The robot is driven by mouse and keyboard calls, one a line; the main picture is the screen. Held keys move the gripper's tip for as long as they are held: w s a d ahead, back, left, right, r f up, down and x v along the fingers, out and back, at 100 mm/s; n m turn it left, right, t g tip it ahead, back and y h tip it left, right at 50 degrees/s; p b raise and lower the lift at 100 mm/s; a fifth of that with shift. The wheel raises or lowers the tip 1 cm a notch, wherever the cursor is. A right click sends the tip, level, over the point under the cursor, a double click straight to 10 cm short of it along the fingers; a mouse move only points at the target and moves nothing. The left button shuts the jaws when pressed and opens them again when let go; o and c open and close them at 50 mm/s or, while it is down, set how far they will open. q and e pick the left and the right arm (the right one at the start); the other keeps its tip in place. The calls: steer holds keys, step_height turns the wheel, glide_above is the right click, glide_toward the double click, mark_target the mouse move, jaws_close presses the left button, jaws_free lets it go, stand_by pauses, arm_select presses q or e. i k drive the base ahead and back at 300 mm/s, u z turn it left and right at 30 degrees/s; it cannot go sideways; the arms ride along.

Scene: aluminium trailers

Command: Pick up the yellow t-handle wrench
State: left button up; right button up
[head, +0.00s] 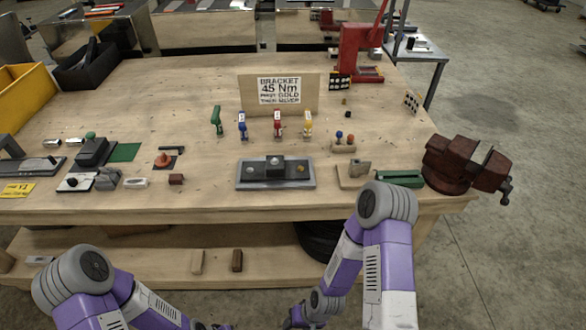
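The yellow t-handle wrench (308,124) stands upright on the wooden workbench (200,200), at the right end of a row. A red t-handle wrench (278,124) and a blue one (242,125) stand left of it, and a green one (217,121) is further left. My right gripper (297,317) is low at the bottom edge, in front of and below the bench top, far from the wrench. My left arm runs along the bottom left; its gripper (212,327) is almost wholly cut off by the frame edge. Whether either gripper is open or shut is unclear.
A sign board (279,92) stands behind the wrenches. A grey fixture plate (276,173) lies in front of them. A small wooden holder (344,146) is to their right. A red-brown vise (465,165) sits at the bench's right edge, and a red press (360,55) stands behind.

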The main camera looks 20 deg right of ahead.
mark_target(309, 123)
steer(key=k, duration=0.5)
steer(key=z, duration=1.5)
steer(key=i, duration=0.9)
steer(key=u, duration=1.3)
